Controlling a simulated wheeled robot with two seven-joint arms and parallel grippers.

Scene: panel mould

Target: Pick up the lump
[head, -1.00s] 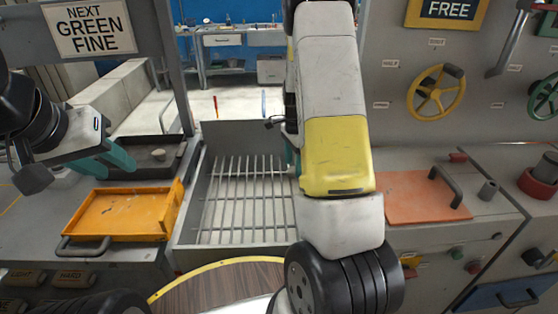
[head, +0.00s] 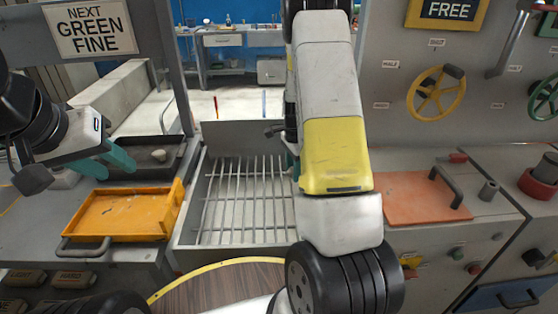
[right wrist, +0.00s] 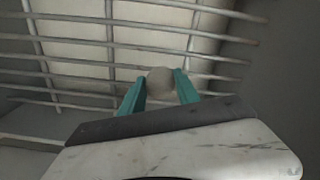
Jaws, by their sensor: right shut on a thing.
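A grey, rounded lump (right wrist: 160,80) sits between the teal fingers of my right gripper (right wrist: 161,88) in the right wrist view. The fingers are shut on its sides, above the bars of the metal grate (right wrist: 85,42). In the head view my right arm hides this lump and most of that gripper. Another small grey lump (head: 159,155) lies on the dark tray (head: 140,172) at left. My left gripper (head: 119,168) is beside that tray, its teal fingers apart with nothing seen between them.
A yellow-orange tray (head: 122,215) stands in front of the dark tray. The barred grate (head: 235,205) has a raised grey rim. An orange plate with a dark handle (head: 415,198) lies to the right, below a panel with handwheels (head: 437,95).

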